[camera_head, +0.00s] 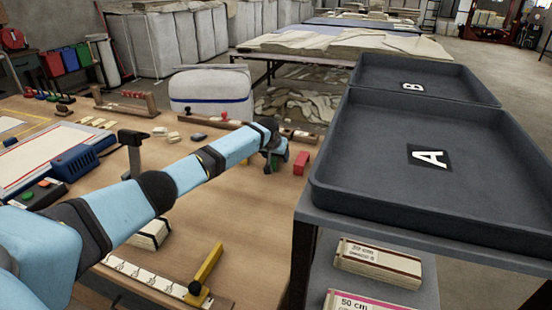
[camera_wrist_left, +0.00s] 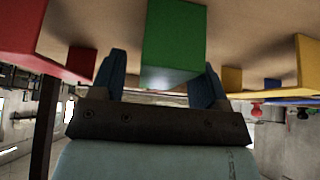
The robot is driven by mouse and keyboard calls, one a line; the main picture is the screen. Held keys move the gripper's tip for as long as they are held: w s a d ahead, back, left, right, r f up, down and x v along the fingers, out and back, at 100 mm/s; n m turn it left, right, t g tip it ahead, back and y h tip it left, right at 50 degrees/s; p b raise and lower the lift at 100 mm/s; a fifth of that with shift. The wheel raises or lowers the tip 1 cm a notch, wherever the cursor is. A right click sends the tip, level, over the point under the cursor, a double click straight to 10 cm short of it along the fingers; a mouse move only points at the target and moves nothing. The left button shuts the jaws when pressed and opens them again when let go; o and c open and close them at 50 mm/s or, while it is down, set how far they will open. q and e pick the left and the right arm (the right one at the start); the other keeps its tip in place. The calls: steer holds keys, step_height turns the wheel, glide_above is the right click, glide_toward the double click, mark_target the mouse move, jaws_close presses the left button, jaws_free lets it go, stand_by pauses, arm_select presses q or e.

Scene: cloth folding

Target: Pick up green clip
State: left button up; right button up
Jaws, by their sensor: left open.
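The green clip (camera_wrist_left: 174,42) shows as a green block in the left wrist view, between the two blue fingers of my left gripper (camera_wrist_left: 163,62). The fingers are apart, with a visible gap on the left side; I cannot tell whether either touches the clip. In the head view my left gripper (camera_head: 272,162) points down at the wooden table, just left of a red block (camera_head: 301,162). There the green clip is not clearly visible, with the gripper and wrist in front. My right gripper is in neither view.
A large red block (camera_wrist_left: 58,36) lies left of the clip in the wrist view, and yellow blocks (camera_wrist_left: 307,62) lie to the right. Grey tray A (camera_head: 470,165) and tray B (camera_head: 425,80) stand right of the table. A white-and-blue bundle (camera_head: 210,90) sits behind my arm.

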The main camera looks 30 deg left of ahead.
arm_select(q)
steer(key=c, duration=0.7)
